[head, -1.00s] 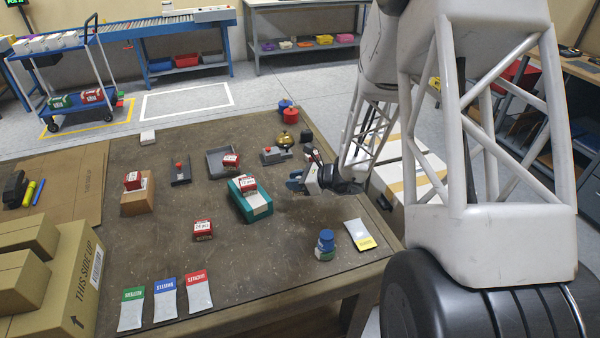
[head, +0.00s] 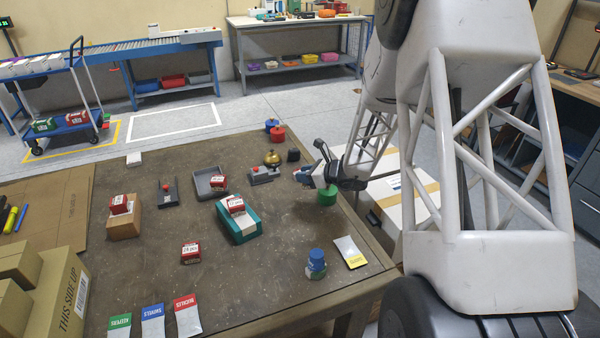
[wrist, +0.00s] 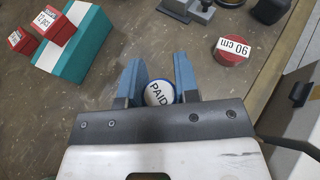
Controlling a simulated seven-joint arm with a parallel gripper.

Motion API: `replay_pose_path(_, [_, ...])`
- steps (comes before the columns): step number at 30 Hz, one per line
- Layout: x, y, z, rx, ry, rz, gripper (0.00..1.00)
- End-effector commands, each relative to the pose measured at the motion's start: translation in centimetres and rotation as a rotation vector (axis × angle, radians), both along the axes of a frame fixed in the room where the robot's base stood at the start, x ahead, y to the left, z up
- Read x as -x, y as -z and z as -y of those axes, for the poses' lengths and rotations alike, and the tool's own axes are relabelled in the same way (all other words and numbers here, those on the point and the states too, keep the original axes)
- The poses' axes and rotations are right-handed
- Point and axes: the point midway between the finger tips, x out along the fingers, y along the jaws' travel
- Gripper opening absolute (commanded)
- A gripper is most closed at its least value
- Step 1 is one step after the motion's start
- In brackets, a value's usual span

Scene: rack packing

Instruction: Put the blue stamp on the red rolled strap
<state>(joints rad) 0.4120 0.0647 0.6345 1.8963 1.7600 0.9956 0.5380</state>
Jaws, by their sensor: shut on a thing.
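The blue stamp (wrist: 158,93), a round piece with a blue rim and a white face reading PAID, is between the blue fingers of my gripper (wrist: 157,88) in the wrist view. The gripper is shut on it. The red rolled strap (wrist: 232,51), with a white 90 cm label, lies on the table ahead and to the right of the gripper, apart from the stamp. In the head view my gripper (head: 306,175) is over the table's right side; stamp and strap are largely hidden there.
A green round piece (head: 327,196) stands just below my gripper. The teal box (head: 243,231) bears a red box. A grey device (head: 264,174) and black block (head: 293,155) are nearby. A blue piece on a labelled base (head: 316,262) stands near the front.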

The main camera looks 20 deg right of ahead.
Motion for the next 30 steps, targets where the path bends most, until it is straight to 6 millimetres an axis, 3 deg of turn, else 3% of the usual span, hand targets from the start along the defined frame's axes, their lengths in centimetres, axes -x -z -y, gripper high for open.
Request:
replay_pose_path(8, [-1.3,0.2,0.2,0.000,-0.001,0.000,0.06])
replay_pose_path(30, [-11.5,1.1,2.4,0.001,0.000,0.001,0.06])
